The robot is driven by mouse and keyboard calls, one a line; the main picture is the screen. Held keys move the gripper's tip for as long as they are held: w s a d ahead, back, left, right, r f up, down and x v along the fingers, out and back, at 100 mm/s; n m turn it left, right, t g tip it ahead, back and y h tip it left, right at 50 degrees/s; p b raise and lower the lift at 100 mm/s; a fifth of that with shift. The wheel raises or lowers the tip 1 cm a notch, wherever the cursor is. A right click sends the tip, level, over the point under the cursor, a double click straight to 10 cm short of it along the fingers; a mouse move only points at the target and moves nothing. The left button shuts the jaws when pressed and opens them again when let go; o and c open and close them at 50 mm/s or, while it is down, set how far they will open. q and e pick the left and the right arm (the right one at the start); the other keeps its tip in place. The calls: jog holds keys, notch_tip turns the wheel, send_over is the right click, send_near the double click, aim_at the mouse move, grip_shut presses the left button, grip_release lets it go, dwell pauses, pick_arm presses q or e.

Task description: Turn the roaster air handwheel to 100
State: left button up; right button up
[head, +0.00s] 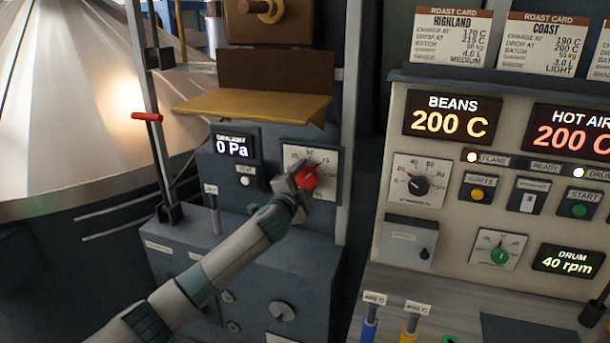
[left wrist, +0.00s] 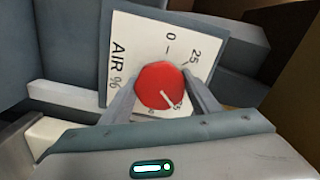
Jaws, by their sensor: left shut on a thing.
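The roaster air handwheel is a red round knob (head: 307,177) on a white dial plate (head: 328,160) in the head view. In the left wrist view the red knob (left wrist: 161,86) sits on a plate marked AIR % (left wrist: 125,50), with 0 and 25 readable. Its white pointer line slants to the lower right in that view, toward a partly hidden mark; I cannot read the exact setting. My left gripper (head: 298,184) reaches the knob from the lower left. Its two fingers (left wrist: 163,95) lie on either side of the knob, shut on it. My right gripper is not in view.
A display (head: 233,146) reading 0 Pa is left of the dial. A yellow ledge (head: 250,104) juts out above it, and a grey post (head: 350,120) stands just right. The roaster control panel (head: 450,170) is farther right. A large metal cone (head: 70,100) fills the left.

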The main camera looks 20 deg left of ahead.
pick_arm(q)
jog(key=m+p, duration=0.2)
jog(key=m, duration=0.3)
jog(key=shift+r+m, duration=0.15)
jog(key=shift+m, duration=0.15)
jog(key=shift+m+p, duration=1.05)
jog(key=shift+m, duration=1.05)
jog(key=shift+f, duration=0.2)
jog(key=o, duration=1.1)
jog(key=shift+d, duration=0.1)
jog(key=shift+c, duration=0.2)
jog(key=shift+s, duration=0.8)
jog(key=s+b, duration=0.5)
jog(key=s, duration=1)
jog(key=shift+s+a, duration=0.25)
jog(key=shift+s, duration=0.15)
